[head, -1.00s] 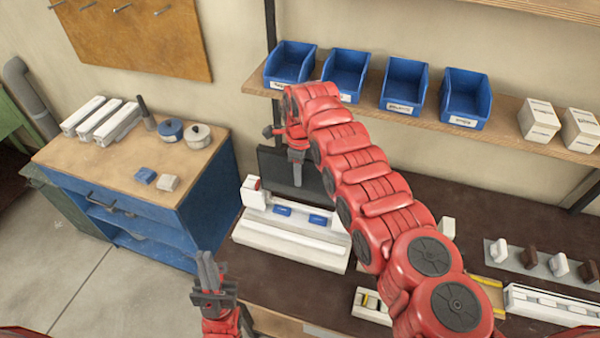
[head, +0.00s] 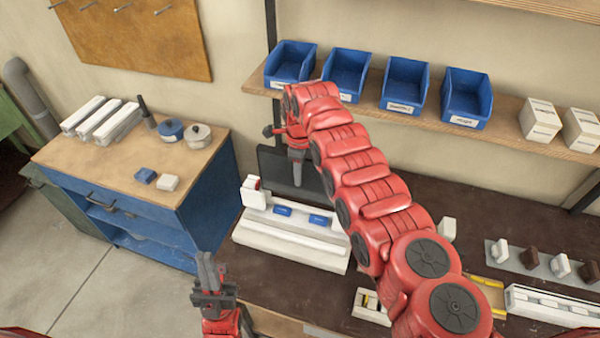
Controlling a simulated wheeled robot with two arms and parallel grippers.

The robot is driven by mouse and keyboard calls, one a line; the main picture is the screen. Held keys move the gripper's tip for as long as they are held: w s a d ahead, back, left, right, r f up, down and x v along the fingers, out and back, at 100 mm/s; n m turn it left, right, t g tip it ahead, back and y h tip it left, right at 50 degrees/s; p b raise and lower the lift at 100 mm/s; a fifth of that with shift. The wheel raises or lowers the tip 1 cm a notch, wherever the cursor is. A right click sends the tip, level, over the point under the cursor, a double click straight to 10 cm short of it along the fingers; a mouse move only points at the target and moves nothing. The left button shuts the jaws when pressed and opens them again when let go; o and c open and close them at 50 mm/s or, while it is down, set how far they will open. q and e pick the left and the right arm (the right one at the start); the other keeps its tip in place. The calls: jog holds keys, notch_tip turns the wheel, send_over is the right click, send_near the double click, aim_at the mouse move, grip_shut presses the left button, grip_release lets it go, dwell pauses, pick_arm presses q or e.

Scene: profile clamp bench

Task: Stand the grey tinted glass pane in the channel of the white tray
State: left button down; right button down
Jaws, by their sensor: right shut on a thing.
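The grey tinted glass pane (head: 272,165) shows as a dark upright sheet behind the white tray (head: 290,251). My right gripper (head: 298,178) is shut on the pane and points down. My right arm covers part of the pane's right side. The pane's lower edge is hidden behind the tray's back part, so I cannot tell whether it touches anything. The tray is long and white, with a ridged front and its right end close to my arm. My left gripper (head: 208,267) is near the bench's left front, pointing up and apart from the tray; its finger gap is unclear.
Two small blue pieces (head: 283,210) and a white block with red (head: 254,192) are on the tray's back part. A shelf with blue bins (head: 404,86) is above. A blue cabinet (head: 190,215) stands left. Blocks on a grey strip (head: 545,266) lie right.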

aim_at(300, 195)
jog(key=shift+f, duration=0.2)
jog(key=shift+f+b, duration=0.3)
jog(key=shift+f, duration=0.05)
jog(key=shift+f, duration=0.35)
jog(key=shift+f+b, duration=0.35)
jog(key=shift+b, duration=0.1)
jog(key=shift+f+b, duration=1.2)
jog(key=shift+f, duration=0.5)
jog(key=shift+f+b, duration=0.55)
jog(key=shift+f, duration=0.15)
jog(key=shift+f+b, duration=0.55)
jog(key=shift+f, duration=0.15)
jog(key=shift+f+b, duration=0.3)
jog(key=shift+f, duration=0.05)
jog(key=shift+f+b, duration=0.3)
jog(key=shift+f, duration=0.05)
